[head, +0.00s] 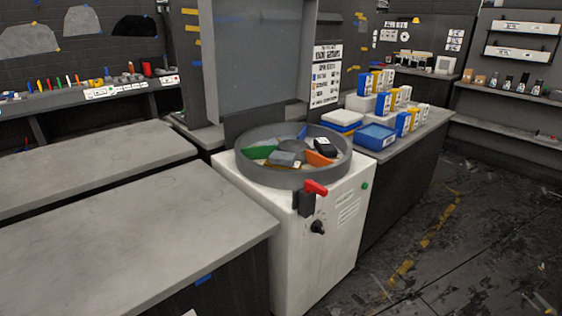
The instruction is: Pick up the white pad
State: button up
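A flat white slab (343,118), which looks like the white pad, lies on top of a blue and yellow layer on the counter behind the round tray. It appears level, and nothing touches it from above. A second pale block (361,103) stands just behind it, so I cannot be certain which one is the pad. My gripper is not in view.
A round grey tray (250,172) with green, orange, blue, grey and black items sits on a white cabinet (315,245) with a red lever (316,187). A blue container (375,136) and several small boxes share the back counter. Bare worktops (120,235) lie at left; open floor is at right.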

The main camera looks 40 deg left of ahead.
aim_at(279, 157)
jog(key=u, duration=0.45)
jog(key=i, duration=0.8)
jog(key=u, duration=1)
jog(key=i, duration=0.3)
jog(key=u, duration=0.25)
